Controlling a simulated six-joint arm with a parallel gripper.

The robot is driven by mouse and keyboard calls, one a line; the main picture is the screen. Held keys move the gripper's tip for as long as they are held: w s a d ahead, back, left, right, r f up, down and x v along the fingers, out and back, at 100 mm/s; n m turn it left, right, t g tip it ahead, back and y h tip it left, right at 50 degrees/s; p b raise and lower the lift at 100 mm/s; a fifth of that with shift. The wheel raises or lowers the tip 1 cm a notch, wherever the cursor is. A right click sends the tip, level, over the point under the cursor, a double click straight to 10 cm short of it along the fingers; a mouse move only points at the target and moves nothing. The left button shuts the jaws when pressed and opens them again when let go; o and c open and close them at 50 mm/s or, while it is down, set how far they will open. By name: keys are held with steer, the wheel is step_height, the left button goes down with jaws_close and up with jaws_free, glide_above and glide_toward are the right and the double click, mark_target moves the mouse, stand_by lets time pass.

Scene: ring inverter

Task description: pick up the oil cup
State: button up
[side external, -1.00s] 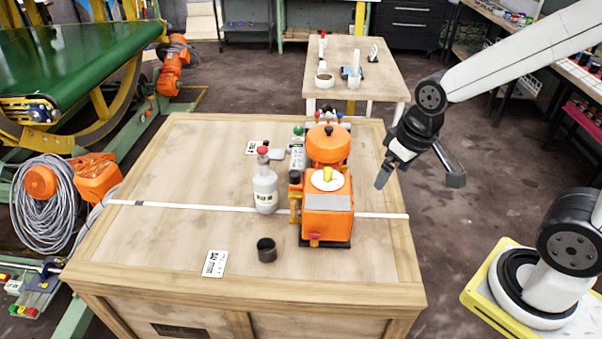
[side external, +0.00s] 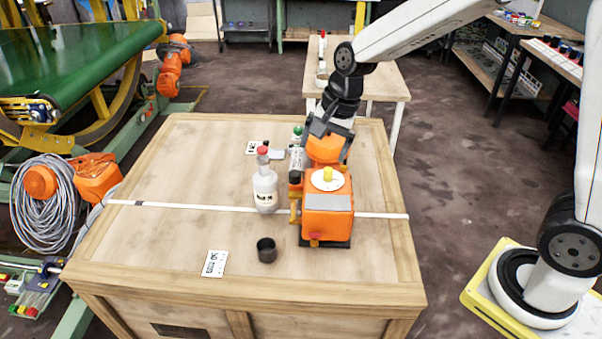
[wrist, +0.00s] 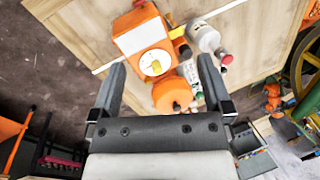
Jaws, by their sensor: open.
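A small dark cup (side external: 266,250), which looks like the oil cup, stands upright on the wooden table's top, in front of the bottle and left of the orange machine. I cannot make it out in the wrist view. My gripper (side external: 330,140) is open and empty, above the rear part of the orange machine (side external: 327,217), well behind and above the cup. In the wrist view its two fingers (wrist: 162,66) are spread, with the machine's round orange part (wrist: 172,93) showing between them.
A white bottle with a red cap (side external: 264,190) stands left of the machine and also shows in the wrist view (wrist: 205,38). A white card (side external: 215,263) lies left of the cup. The table's left side (side external: 170,190) is clear.

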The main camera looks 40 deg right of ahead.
steer(key=w+a+f+m+y, duration=0.1)
steer(key=w+a+m+y, duration=0.1)
steer(key=w+a+m, duration=0.55)
steer(key=m, duration=0.3)
glide_above(264, 250)
steer(key=s+d, duration=0.2)
steer(key=s, duration=0.1)
steer(key=shift+n+g, duration=0.25)
steer(key=shift+g, duration=0.05)
step_height(264, 250, down, 29)
steer(key=shift+w+r, duration=0.1)
steer(key=shift+r, duration=0.05)
steer(key=shift+x, duration=1.3)
steer(key=shift+x, duration=2.6)
steer(key=shift+w+a+r, duration=0.1)
steer(key=shift+w, duration=0.05)
